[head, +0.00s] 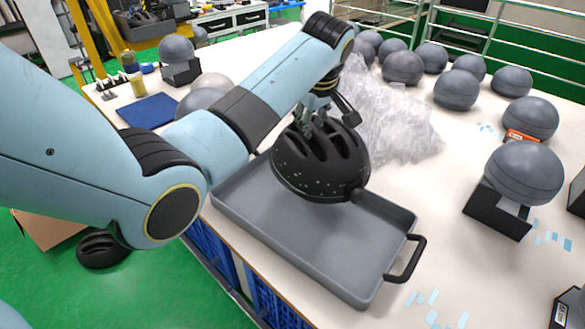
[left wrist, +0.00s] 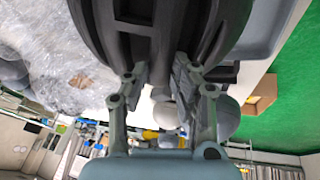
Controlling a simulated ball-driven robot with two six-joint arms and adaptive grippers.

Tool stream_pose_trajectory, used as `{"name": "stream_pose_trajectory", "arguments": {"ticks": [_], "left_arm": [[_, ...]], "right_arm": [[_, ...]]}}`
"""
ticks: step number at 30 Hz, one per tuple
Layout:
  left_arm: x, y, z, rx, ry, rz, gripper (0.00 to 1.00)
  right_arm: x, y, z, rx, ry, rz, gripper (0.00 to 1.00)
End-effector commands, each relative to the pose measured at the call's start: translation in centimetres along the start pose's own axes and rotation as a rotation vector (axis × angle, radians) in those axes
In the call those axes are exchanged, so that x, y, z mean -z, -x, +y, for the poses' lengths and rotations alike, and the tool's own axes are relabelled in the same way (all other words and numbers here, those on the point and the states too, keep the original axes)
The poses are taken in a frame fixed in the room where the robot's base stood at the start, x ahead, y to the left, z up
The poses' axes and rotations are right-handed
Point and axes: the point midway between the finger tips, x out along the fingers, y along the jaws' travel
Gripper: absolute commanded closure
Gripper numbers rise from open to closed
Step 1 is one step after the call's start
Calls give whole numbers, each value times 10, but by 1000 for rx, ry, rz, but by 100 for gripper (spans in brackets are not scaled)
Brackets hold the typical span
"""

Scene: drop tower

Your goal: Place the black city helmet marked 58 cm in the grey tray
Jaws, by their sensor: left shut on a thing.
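A black vented helmet (head: 318,165) hangs over the far part of the grey tray (head: 315,250) in the head view. No 58 cm mark is readable on it. My left gripper (head: 308,128) is shut on the helmet from above. In the left wrist view, the helmet (left wrist: 155,30) fills the top middle, with the fingers of my left gripper (left wrist: 160,75) against its ribs. I cannot tell whether the helmet's underside touches the tray floor. The tray has a dark handle at its right end. My right gripper is not in view.
Clear plastic wrap (head: 385,115) lies just behind the tray. Several grey headforms stand at the back and right, one on a black stand (head: 497,212). A blue mat (head: 148,111) lies at the left. Another dark helmet (head: 102,249) is on the green floor.

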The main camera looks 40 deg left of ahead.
Motion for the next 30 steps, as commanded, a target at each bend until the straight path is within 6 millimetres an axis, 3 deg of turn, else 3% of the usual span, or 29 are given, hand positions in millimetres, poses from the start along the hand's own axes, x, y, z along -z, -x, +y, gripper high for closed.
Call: {"name": "stream_pose_trajectory", "arguments": {"ticks": [6,12,16,22,30], "left_arm": [[-13,-12,-50,2,-1,0,100],[-21,-20,-76,-1,1,-1,100],[-25,-27,-81,-1,1,-2,100],[-35,-55,-87,0,0,-1,100],[-37,-60,-87,-3,1,0,100]], "right_arm": [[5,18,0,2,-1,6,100],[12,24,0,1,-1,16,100],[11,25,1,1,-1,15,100],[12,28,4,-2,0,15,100],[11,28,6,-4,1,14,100]]}}
